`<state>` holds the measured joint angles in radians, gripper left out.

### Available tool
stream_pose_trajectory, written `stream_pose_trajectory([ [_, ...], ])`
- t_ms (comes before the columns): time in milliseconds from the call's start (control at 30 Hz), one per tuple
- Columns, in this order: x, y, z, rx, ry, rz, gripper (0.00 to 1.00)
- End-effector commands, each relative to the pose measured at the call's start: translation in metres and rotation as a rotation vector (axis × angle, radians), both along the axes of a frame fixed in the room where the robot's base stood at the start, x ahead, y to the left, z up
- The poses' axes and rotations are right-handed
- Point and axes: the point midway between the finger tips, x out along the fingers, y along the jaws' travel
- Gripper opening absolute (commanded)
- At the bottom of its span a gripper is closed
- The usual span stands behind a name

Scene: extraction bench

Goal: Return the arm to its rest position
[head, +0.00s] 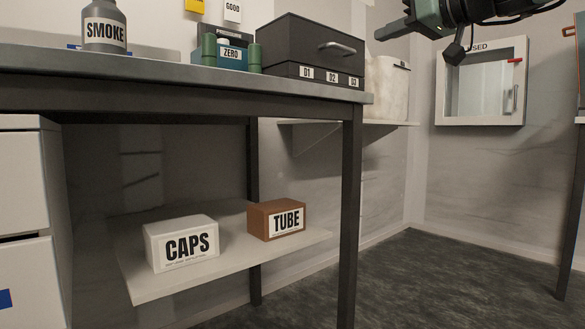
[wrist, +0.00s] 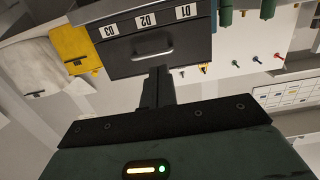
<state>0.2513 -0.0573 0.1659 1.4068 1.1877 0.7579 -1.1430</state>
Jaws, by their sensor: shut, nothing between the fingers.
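My gripper (head: 382,33) is at the upper right of the head view, raised in the air, with its dark fingers pointing left. In the wrist view its fingers (wrist: 158,75) are together with nothing between them. Beyond the fingertips the wrist view shows a dark box (wrist: 125,55) with a grey handle and labels D1, D2 and D3, upside down. The same dark box (head: 305,42) stands on the bench in the head view. I cannot tell the exact gap between fingertips and box.
The bench (head: 200,68) also holds a SMOKE bottle (head: 105,28) and a ZERO box (head: 232,54). A CAPS box (head: 182,245) and a TUBE box (head: 277,220) sit on the lower shelf (head: 150,288). A windowed wall cabinet (head: 440,108) hangs at right. Floor at right is clear.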

Motion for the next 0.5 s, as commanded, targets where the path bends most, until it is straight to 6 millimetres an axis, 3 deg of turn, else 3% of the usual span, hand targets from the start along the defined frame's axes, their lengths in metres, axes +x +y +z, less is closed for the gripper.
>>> stream_pose_trajectory([
  [133, 0.000, 0.022, -0.020, -0.002, 0.097, 0.026, 0.00],
  [267, -0.013, 0.067, -0.075, -0.033, 0.319, 0.075, 0.00],
  [367, -0.041, 0.105, -0.130, -0.094, 0.520, 0.106, 0.00],
  [500, -0.104, 0.141, -0.203, -0.222, 0.772, 0.130, 0.00],
])
